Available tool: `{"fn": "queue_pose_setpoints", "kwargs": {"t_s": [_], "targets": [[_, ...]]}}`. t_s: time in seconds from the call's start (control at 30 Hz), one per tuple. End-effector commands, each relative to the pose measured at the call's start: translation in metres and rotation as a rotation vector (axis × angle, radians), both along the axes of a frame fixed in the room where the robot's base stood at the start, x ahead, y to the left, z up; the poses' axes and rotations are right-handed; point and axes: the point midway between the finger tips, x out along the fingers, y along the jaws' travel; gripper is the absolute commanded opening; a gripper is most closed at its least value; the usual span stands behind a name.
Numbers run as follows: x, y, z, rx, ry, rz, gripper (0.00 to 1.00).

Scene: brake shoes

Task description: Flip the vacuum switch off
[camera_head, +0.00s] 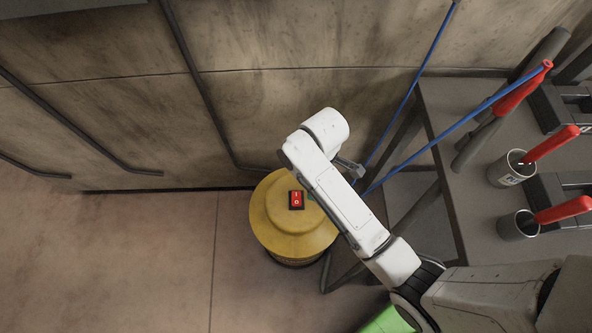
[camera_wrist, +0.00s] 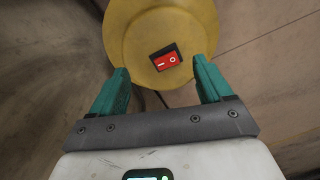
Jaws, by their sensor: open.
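The vacuum (camera_head: 280,235) is a round yellow canister on the floor, left of the grey bench. Its red rocker switch (camera_head: 296,200) in a black frame sits on the yellow top, marked with a line and a circle. In the wrist view the switch (camera_wrist: 165,60) lies ahead of and between the fingers. My gripper (camera_wrist: 165,82) has two green fingers spread apart with nothing between them. The fingers appear short of the switch, but the exact gap is hard to tell. In the head view my white arm reaches over the vacuum's right side and hides most of the gripper.
The grey bench (camera_head: 440,120) stands to the right, with cups (camera_head: 508,168) and red-handled tools (camera_head: 562,210). A stained wall (camera_head: 290,110) is behind. The floor (camera_head: 110,260) left of the vacuum is clear.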

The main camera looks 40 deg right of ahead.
Motion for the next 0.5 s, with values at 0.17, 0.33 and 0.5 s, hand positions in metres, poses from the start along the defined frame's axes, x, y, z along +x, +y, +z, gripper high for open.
{"fn": "queue_pose_setpoints", "kwargs": {"t_s": [0.17,0.33,0.5], "targets": [[0.040,0.023,-0.014,0.049,0.034,0.207,0.79],[0.049,0.031,-0.019,0.067,0.046,0.275,0.79],[0.046,0.032,-0.038,0.068,0.049,0.277,0.79]]}}
